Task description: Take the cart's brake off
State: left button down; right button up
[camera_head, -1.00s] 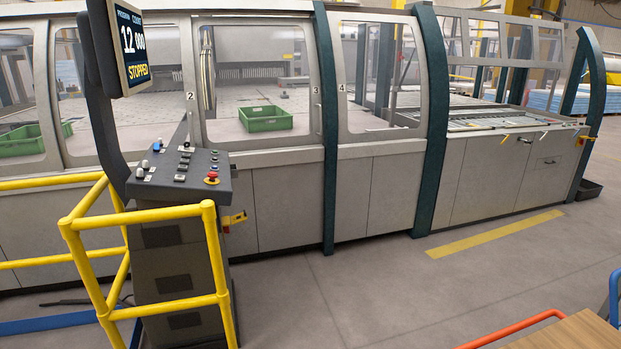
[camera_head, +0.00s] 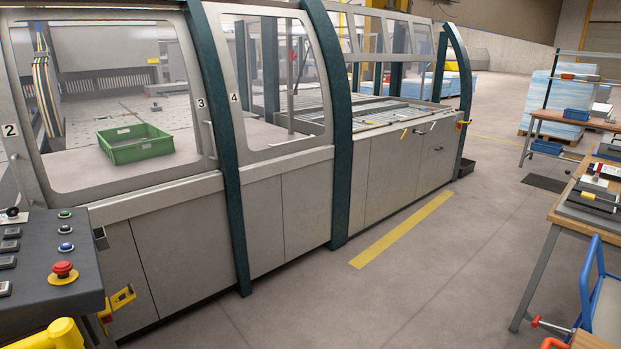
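Part of a cart shows at the lower right edge of the head view. I see its blue tubular frame (camera_head: 584,285), a bit of wooden deck (camera_head: 590,341) and the end of a red-orange bar (camera_head: 552,343). A thin rod with a red end (camera_head: 537,321) sticks out beside the blue frame; I cannot tell whether it belongs to the cart's brake. The rest of the cart, with its wheels, is cut off by the frame edge. Neither of my grippers is in view.
The panel bender (camera_head: 300,190) runs along the left, with a control console (camera_head: 40,255) and yellow rail (camera_head: 50,335) in front. A workbench (camera_head: 560,215) stands at the right, behind the cart. The grey floor (camera_head: 400,290) between is clear.

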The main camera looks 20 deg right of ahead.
aim_at(537, 321)
jog(key=i+l+z, duration=0.15)
jog(key=i+z, duration=1.2)
jog(key=z, duration=0.85)
jog(key=i+j+z, duration=0.15)
jog(key=z, duration=0.3)
jog(key=k+z, duration=0.1)
jog(key=k, duration=0.9)
jog(key=i+j+z, duration=0.1)
jog(key=i+j, duration=1.45)
jog(key=i+j+z, duration=0.15)
jog(key=i+j, duration=0.6)
jog(key=j, duration=0.15)
